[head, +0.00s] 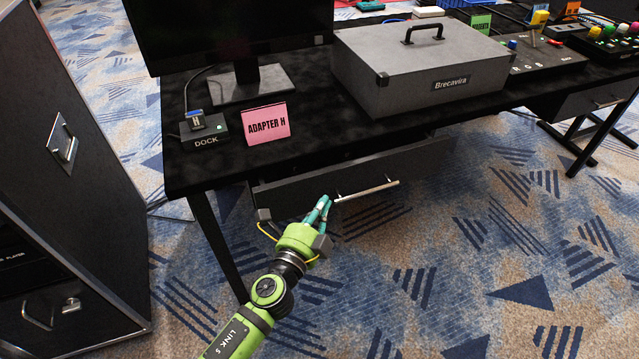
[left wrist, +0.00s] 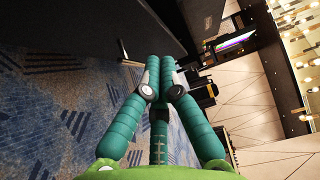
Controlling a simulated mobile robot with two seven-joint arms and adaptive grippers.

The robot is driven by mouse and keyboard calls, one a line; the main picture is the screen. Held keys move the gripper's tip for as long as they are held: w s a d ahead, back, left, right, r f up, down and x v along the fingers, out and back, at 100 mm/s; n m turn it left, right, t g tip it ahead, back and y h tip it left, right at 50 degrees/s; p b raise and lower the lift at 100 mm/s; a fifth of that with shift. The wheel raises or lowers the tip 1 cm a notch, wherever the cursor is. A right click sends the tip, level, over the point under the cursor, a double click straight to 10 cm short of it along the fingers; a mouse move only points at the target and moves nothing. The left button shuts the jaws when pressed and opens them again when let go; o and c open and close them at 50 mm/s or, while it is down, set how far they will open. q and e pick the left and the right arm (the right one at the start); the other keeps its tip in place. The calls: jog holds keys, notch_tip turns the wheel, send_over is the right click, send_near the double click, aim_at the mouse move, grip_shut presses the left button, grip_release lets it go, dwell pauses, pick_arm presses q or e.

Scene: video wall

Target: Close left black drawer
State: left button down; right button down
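The left black drawer (head: 300,190) under the desk stands partly pulled out, with a gap behind its front panel. Its silver bar handle (head: 367,192) is on the front; part of the handle also shows in the left wrist view (left wrist: 123,52). My left gripper (head: 323,203) is close in front of the drawer, just left of the handle's left end. In the left wrist view its teal fingers (left wrist: 161,72) are together with nothing visible between them, beside the handle. I cannot tell whether the fingertips touch the drawer front. My right gripper is not in view.
A second drawer (head: 595,97) is at the right. A black cabinet (head: 70,190) stands left. Carpet before the desk is clear.

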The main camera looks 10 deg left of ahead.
pick_arm(q)
jog(key=w, duration=0.2)
jog(key=w+a, duration=0.1)
jog(key=w, duration=0.2)
jog(key=shift+a, duration=0.1)
jog(key=shift+w+a, duration=0.25)
jog(key=shift+w, duration=0.15)
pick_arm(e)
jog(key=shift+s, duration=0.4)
